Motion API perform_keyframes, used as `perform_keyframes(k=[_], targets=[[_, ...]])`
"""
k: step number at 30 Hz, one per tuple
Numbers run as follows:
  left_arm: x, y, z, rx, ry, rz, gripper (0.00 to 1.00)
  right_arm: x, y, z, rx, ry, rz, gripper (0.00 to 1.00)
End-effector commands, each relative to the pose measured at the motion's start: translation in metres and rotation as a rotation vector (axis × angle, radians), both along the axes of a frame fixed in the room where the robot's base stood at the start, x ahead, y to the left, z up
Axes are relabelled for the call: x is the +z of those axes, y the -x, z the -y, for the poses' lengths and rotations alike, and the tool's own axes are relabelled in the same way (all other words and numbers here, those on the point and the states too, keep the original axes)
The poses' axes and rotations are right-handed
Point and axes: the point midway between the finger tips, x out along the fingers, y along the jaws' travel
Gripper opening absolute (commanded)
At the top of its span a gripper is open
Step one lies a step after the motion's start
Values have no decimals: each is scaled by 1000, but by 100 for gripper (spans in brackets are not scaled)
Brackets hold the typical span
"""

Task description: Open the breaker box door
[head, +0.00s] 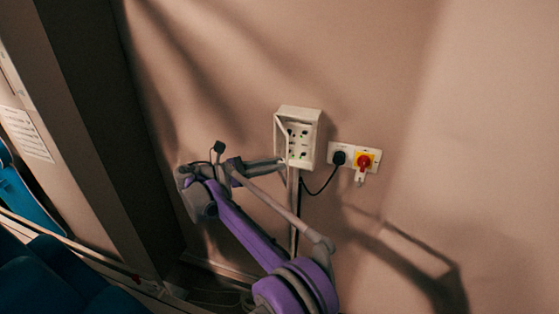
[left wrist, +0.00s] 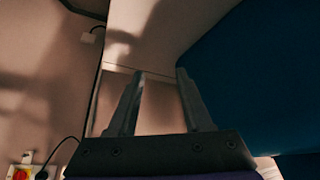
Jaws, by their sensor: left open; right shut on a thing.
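The white breaker box (head: 310,152) is mounted on the wall in the middle of the head view. Its front shows small sockets or switches and green lights. A thin pale door panel (head: 281,132) stands out at its left side, seen nearly edge-on, so the door looks open.
To the right of the box are a black plug (head: 339,158) with a cable and a red-and-yellow switch (head: 364,160). A dark upright frame (head: 95,110) stands at the left, with blue furniture (head: 60,275) at the lower left. The wall at right is clear.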

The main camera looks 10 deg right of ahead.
Motion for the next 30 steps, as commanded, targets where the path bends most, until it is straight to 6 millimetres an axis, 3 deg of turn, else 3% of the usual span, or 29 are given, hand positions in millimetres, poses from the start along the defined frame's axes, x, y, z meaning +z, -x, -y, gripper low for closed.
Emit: perform_keyframes(k=[18, 19, 24, 30], targets=[[6, -3, 0, 0, 0, 6, 50, 0, -2, -5, -43, 2, 1, 0], [6, -3, 0, 0, 0, 6, 50, 0, -2, -5, -42, 2, 1, 26], [6, -3, 0, 0, 0, 6, 50, 0, -2, -5, -42, 2, 1, 54], [6, -3, 0, 0, 0, 6, 50, 0, -2, -5, -43, 1, 1, 54]])
